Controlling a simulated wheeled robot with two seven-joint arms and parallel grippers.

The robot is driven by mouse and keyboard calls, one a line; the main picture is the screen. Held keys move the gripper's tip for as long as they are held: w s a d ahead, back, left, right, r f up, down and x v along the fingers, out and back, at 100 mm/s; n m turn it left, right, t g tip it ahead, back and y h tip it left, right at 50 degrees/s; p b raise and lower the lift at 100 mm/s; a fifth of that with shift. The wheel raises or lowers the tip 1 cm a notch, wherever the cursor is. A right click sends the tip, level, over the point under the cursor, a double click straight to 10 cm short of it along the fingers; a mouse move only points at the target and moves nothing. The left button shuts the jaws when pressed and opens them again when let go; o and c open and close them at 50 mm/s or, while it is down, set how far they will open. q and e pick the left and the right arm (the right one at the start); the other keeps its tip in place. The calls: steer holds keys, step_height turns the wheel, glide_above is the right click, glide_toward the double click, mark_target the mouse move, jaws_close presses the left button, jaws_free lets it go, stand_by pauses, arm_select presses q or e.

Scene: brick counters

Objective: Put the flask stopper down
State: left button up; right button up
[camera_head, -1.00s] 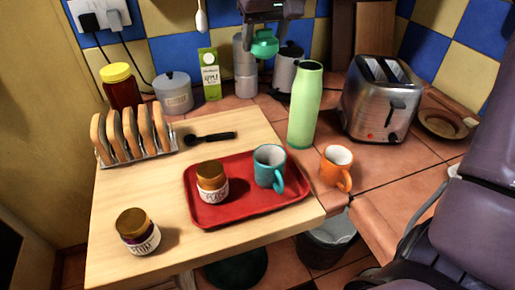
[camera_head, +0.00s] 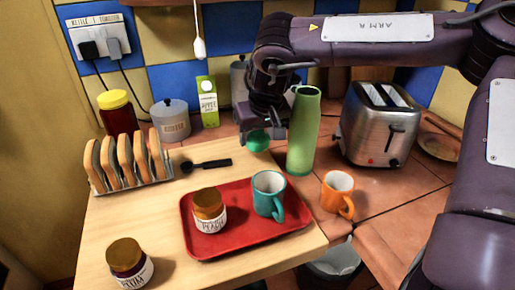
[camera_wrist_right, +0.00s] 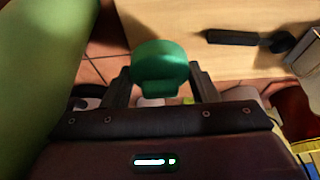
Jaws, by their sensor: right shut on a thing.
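The green flask stopper (camera_head: 257,141) is held in my right gripper (camera_head: 262,132), just left of the flask and low over the far right corner of the wooden board. In the right wrist view the stopper (camera_wrist_right: 160,70) sits between the two fingertips, which are shut on it. Whether its underside touches a surface I cannot tell. The light green flask (camera_head: 303,132) stands upright on the tiles, and its top shows no stopper. It also fills the left side of the right wrist view (camera_wrist_right: 35,60). My left gripper is not in view.
A red tray (camera_head: 247,237) holds a jam jar (camera_head: 209,211) and a teal mug (camera_head: 268,194). A black spoon (camera_head: 206,166) lies left of the stopper on the board (camera_head: 150,218). An orange mug (camera_head: 337,194) and a toaster (camera_head: 380,125) stand to the right.

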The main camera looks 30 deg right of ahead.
mark_target(257, 148)
steer(key=shift+f, duration=2.05)
steer(key=shift+f, duration=0.1)
steer(key=o, duration=0.8)
steer(key=shift+o, duration=0.7)
steer(key=shift+v, duration=1.05)
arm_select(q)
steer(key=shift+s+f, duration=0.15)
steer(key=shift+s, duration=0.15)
arm_select(e)
steer(key=d+v, duration=0.1)
steer(key=v, duration=0.9)
steer(key=shift+a, duration=0.55)
